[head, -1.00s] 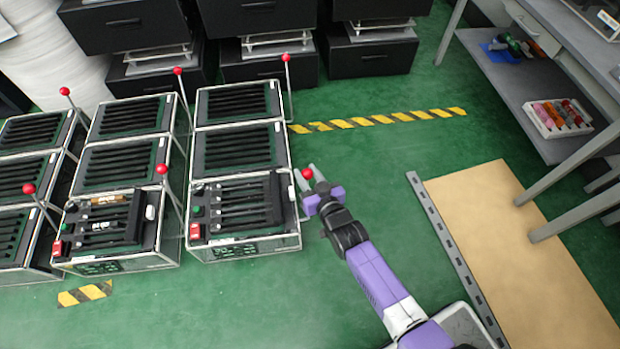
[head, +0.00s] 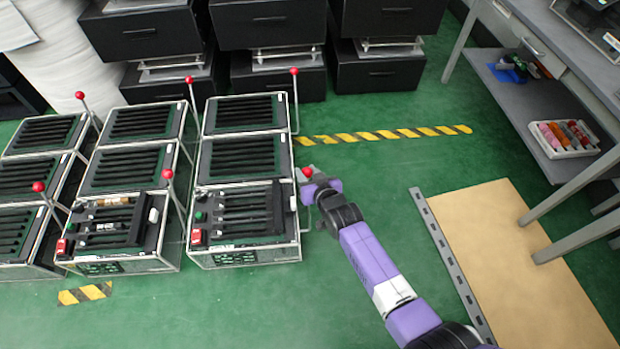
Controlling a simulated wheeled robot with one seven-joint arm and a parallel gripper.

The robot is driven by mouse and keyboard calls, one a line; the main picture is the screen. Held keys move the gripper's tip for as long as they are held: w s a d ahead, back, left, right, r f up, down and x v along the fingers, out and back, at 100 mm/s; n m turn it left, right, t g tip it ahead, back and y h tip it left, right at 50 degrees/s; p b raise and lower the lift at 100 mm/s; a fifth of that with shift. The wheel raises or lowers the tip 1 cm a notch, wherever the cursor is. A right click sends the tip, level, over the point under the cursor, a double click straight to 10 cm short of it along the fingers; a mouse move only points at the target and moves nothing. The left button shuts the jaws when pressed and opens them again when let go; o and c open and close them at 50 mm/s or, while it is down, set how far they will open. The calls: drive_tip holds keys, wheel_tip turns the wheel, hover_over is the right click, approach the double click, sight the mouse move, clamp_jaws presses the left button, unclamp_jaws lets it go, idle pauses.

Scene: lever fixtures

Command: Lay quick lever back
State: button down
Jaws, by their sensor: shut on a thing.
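Several levers with red ball knobs stand on the right sides of the machine racks. The nearest one, by the front right rack (head: 245,255), has its red knob (head: 307,172) at my gripper (head: 305,178). My gripper is shut on this lever near its knob; the fingers are small and partly hidden by the knob. The lever's rod runs down beside the rack's right side and is mostly hidden. Which lever is the quick one I cannot read from any label.
Another red-knobbed lever (head: 294,72) stands behind at the back right rack. More racks (head: 125,165) with levers fill the left. Green floor is open to the right, with a yellow-black stripe (head: 390,134), a tan mat (head: 510,250) and a grey table (head: 590,60).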

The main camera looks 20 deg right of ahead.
drive_tip(key=w+d+f+g+b, duration=0.1)
drive_tip(key=w+d+f+g, duration=0.1)
drive_tip(key=w, duration=0.4)
drive_tip(key=shift+f+g+y, duration=0.3)
drive_tip(key=shift+f+g, duration=0.05)
drive_tip(key=shift+g, duration=0.05)
drive_tip(key=c, duration=1)
unclamp_jaws()
drive_tip(key=shift+c, duration=0.2)
drive_tip(key=p+v, duration=0.4)
drive_tip(key=v, duration=0.3)
drive_tip(key=shift+s+r+p, duration=0.2)
drive_tip(key=shift+s+p, duration=0.1)
drive_tip(key=shift+p, duration=0.1)
